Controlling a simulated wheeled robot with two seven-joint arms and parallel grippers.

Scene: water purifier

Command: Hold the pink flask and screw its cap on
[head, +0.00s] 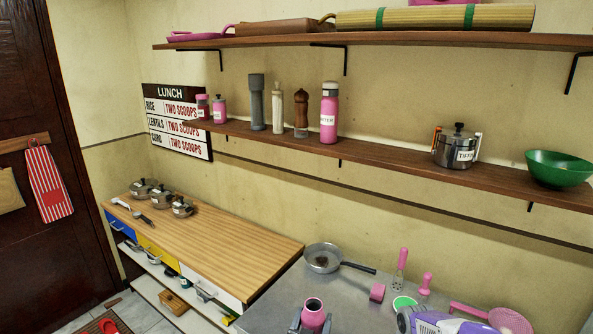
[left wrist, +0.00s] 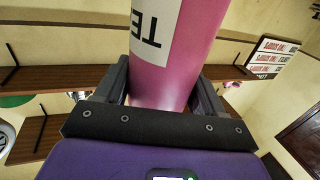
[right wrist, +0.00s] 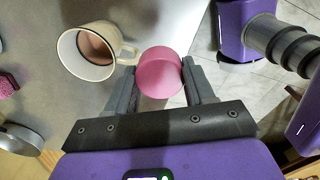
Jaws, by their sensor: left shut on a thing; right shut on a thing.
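The pink flask (head: 313,305) is at the bottom edge of the head view, with its dark open mouth up. My left gripper (head: 311,322) is shut around its body. In the left wrist view the pink flask (left wrist: 190,60) fills the space between the fingers, its white label partly cut off. My right gripper (right wrist: 160,82) is shut on a round pink cap (right wrist: 159,68), seen in the right wrist view above the grey counter, beside a cream mug. The cap is apart from the flask as far as I can see; the flask is not visible in the right wrist view.
The cream mug (right wrist: 85,52) stands close to the right fingers. Shelves (head: 430,185) run along the wall above. A wooden cabinet top (head: 215,240) is at left.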

